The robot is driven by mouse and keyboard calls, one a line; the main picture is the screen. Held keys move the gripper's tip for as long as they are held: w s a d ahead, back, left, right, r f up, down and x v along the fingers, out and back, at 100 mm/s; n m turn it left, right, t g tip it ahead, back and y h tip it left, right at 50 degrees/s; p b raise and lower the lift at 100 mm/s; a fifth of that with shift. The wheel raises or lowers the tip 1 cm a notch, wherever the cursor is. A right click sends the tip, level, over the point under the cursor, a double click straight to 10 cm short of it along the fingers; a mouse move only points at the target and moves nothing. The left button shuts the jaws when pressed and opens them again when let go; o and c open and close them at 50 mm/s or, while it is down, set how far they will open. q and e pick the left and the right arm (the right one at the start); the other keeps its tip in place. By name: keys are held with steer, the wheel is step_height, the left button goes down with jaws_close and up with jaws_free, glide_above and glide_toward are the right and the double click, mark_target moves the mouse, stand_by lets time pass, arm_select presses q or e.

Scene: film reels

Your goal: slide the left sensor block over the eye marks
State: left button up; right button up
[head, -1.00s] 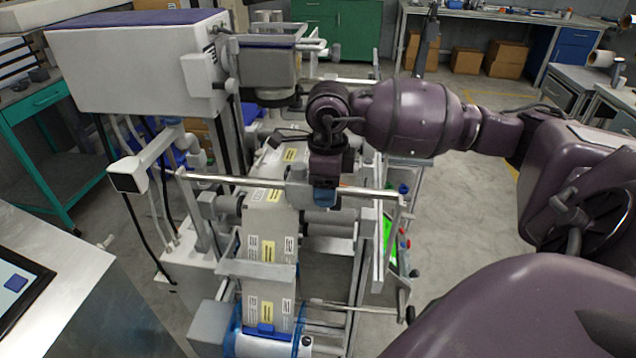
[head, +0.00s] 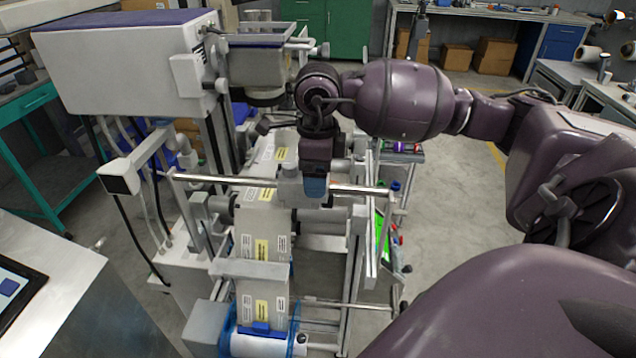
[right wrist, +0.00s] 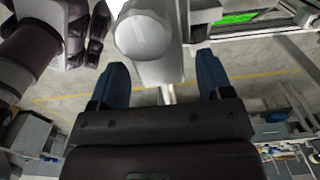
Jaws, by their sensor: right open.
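The grey sensor block (head: 289,186) sits on the horizontal metal rail (head: 362,190) that crosses above the film web. The pale film (head: 253,218), with yellow and white labels, runs down under the rail, left of the block. Small dark marks show at its right edge, but I cannot tell if these are the eye marks. My right gripper (head: 306,189) points down at the block. In the right wrist view its two blue fingers (right wrist: 163,82) stand apart on either side of a pale grey part with a round knob (right wrist: 143,36). Contact is unclear. My left gripper is not in view.
A white cabinet (head: 125,65) stands on the machine at the left, with a white box on an arm (head: 122,177) below it. A steel console with a screen (head: 18,285) is at the lower left. The floor (head: 455,215) right of the machine is open.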

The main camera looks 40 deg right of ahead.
step_height(320, 180, up, 7)
steer(key=shift+r, duration=0.45)
stand_by(0.4)
